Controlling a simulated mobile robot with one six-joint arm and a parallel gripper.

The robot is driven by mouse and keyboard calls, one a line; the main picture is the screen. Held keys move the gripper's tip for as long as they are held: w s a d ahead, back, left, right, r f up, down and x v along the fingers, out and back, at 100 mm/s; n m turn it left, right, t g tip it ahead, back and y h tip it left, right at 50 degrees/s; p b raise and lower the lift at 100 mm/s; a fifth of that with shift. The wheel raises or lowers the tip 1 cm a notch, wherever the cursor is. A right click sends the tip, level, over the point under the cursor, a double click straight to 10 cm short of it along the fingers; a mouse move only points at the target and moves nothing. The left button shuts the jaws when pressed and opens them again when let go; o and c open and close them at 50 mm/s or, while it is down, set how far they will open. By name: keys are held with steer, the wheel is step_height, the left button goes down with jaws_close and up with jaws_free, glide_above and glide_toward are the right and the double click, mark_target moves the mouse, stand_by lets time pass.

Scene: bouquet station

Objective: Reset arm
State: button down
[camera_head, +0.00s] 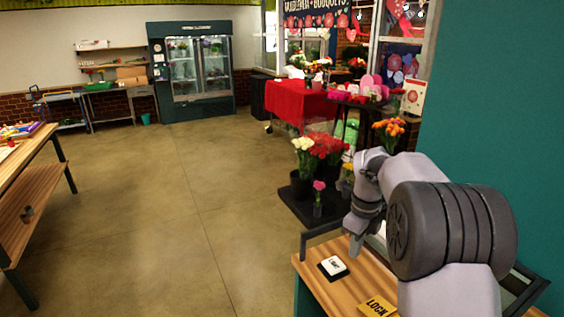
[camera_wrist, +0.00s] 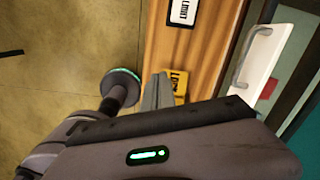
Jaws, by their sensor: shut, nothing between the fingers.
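My arm (camera_head: 440,220) reaches over the wooden counter (camera_head: 313,275) at the lower right of the head view, and my gripper is not clear there. In the wrist view my gripper (camera_wrist: 159,80) shows as narrow grey fingers closed together, with nothing between them. The fingertips appear beside a yellow sign (camera_wrist: 180,86) lettered LOCK, partly covering it; I cannot tell whether they touch. The yellow sign also shows at the counter's front in the head view (camera_head: 377,306). A black-framed white sign (camera_head: 333,267) lies farther along the counter.
A white panel with a grey handle (camera_wrist: 257,48) is beside the counter. Black buckets of flowers (camera_head: 301,187) stand beyond it. A wooden table (camera_head: 27,165) is at the left, a flower cooler (camera_head: 191,65) at the back. The middle floor is clear. A teal wall (camera_head: 500,100) bounds the right.

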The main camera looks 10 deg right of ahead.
steer(key=s+a+r+n+t+b, duration=0.2)
steer(key=s+a+r+n+b, duration=0.3)
steer(key=s+a+n, duration=0.5)
steer(key=s+a+f+n+t+y+b, duration=0.1)
steer(key=s+a+f+n+b, duration=0.1)
steer(key=s+n, duration=0.4)
steer(key=s+a+f+n+t+y+b, duration=0.1)
steer(key=s+n, duration=0.6)
steer(key=s, duration=0.8)
step_height(320, 180, down, 4)
steer(key=a+t+b, duration=0.1)
steer(key=a+b, duration=0.1)
steer(key=shift+s+a, duration=0.25)
steer(key=shift+a, duration=0.15)
steer(key=shift+r, duration=0.1)
